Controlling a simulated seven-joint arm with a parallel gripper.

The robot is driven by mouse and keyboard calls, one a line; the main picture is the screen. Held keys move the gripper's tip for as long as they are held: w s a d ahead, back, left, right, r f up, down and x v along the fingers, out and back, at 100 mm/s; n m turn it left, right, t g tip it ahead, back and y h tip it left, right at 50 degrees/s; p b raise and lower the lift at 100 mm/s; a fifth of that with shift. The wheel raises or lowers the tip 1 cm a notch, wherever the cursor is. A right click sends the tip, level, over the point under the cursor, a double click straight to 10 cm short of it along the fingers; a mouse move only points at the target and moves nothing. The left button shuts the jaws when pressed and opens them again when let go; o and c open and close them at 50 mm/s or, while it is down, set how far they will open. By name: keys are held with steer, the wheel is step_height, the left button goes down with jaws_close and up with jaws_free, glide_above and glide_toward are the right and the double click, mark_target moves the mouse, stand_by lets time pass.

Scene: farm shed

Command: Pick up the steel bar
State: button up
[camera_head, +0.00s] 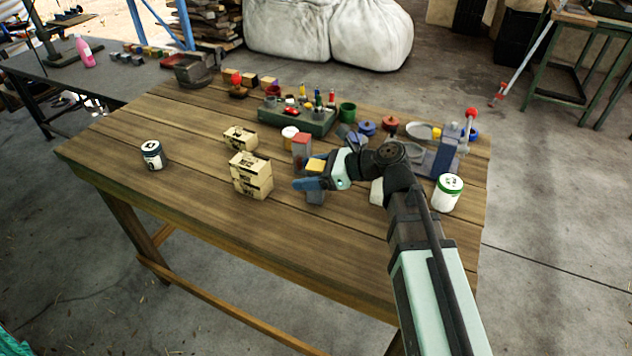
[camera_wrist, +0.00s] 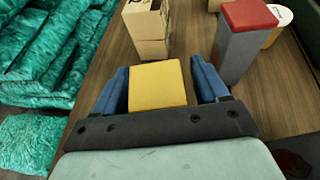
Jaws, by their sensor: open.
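A grey bar with a yellow top (camera_head: 316,165) stands upright on the wooden table, partly hidden by my gripper (camera_head: 311,180). In the wrist view, its yellow top (camera_wrist: 157,88) lies between the two blue fingers of my gripper (camera_wrist: 159,72). The fingers are open, one on each side of it; I cannot tell whether either touches it. A second upright grey bar with a red top (camera_head: 302,147) stands just behind it. In the wrist view, this red-topped bar (camera_wrist: 240,45) is to the right of the right finger. Either could be the steel bar.
Cardboard boxes (camera_head: 251,175) stand left of my gripper, and show ahead in the wrist view (camera_wrist: 148,28). A green-rimmed white can (camera_head: 447,192) and a blue vise (camera_head: 447,152) are right of my arm. A green tool tray (camera_head: 298,121) is behind.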

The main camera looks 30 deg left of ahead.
steer(key=c, duration=1.2)
steer(key=shift+c, duration=0.2)
steer(key=shift+r, duration=0.15)
